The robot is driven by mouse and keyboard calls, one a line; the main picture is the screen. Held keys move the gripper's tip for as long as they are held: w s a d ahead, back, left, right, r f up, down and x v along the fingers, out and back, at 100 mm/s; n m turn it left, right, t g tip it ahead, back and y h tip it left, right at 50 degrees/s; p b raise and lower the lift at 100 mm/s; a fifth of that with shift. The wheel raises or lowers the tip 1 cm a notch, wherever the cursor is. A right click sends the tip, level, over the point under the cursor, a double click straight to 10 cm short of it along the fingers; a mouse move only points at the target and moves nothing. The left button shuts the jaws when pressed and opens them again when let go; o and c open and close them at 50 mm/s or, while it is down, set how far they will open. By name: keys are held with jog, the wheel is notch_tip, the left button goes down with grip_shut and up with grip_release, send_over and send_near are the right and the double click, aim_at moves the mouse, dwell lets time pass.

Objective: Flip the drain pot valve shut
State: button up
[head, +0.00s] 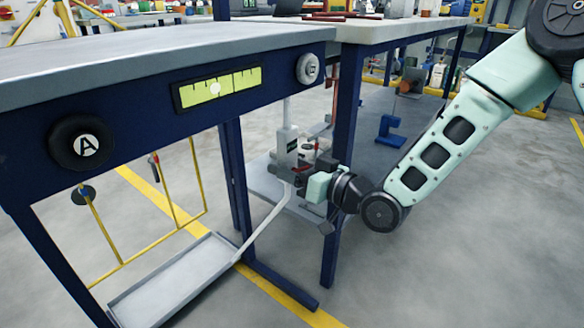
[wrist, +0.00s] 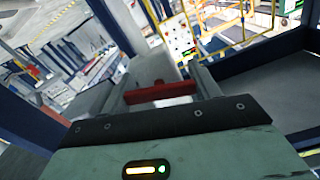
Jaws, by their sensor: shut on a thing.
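The drain pot (head: 287,147) is a grey upright body under the bench, with a thin pipe above it and a pale drain pipe (head: 266,224) slanting down to a tray. A red valve lever (wrist: 160,92) lies crosswise between my fingers in the wrist view. A bit of red also shows by the pot in the head view (head: 308,146). My gripper (wrist: 158,88) is shut on the lever. In the head view my gripper (head: 297,168) is at the right side of the pot. The valve's body and exact lever angle are hard to make out.
A grey tray (head: 172,280) lies on the floor under the bench (head: 150,60). The bench's blue legs (head: 343,170) stand close to my wrist. Round knob A (head: 81,143) and a green gauge (head: 217,89) are on the bench front.

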jog(key=n, duration=0.3)
jog(key=shift+b, duration=0.4)
jog(key=o, duration=1)
jog(key=shift+p+v, duration=5.15)
jog(key=shift+v, duration=3.55)
jog(key=shift+f, duration=0.1)
